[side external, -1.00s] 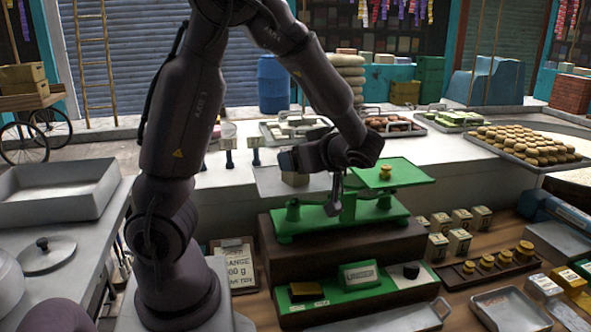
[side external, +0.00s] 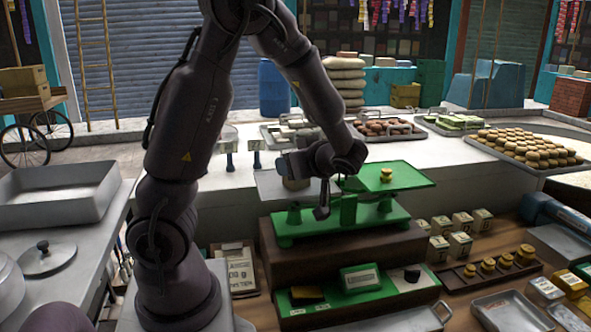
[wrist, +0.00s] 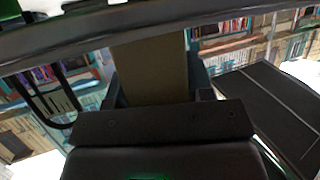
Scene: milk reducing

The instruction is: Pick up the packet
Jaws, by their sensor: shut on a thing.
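The packet is a tan-brown block (wrist: 152,70), held between my gripper's jaws in the wrist view. In the side view, the packet (side external: 295,183) shows as a small dull block just below my gripper (side external: 293,164), over the grey left pan (side external: 268,184) of a green balance scale (side external: 342,224). I cannot tell whether its underside touches the pan. My gripper is shut on it. My wrist and forearm hide part of the scale's beam. The scale's green right pan (side external: 415,177) carries a small brass weight (side external: 386,174).
The scale stands on a brown block (side external: 340,250) behind a green tray (side external: 330,300). Several small boxes (side external: 460,244) and a rack of brass weights (side external: 488,266) are at right. Trays of food (side external: 530,147) line the white counter behind. A metal tray (side external: 55,195) is at left.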

